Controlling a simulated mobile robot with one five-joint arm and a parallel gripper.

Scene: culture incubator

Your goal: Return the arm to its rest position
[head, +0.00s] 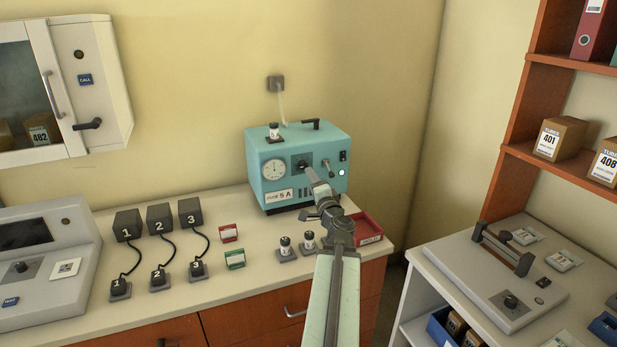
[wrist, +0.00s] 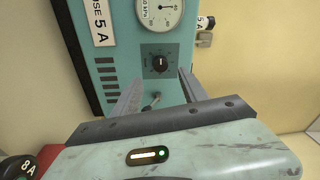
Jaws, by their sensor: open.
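My arm reaches across the counter to the front of the teal incubator (head: 275,180). My gripper (head: 308,170) is in front of its panel, close to the black knob (head: 302,163). In the wrist view, my gripper (wrist: 161,80) is open, with one finger on each side of a small lever (wrist: 152,101). Nothing shows held between the fingers. The knob (wrist: 160,63) shows just beyond the fingertips; I cannot tell if they touch the panel. The round gauge (wrist: 160,12) is partly cut off at the top of the wrist view.
A red tray (head: 369,228) lies right of my arm. A capped vial (head: 274,131) and a black handle (head: 312,123) are on the incubator's top. Numbered black blocks (head: 160,217) stand further left.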

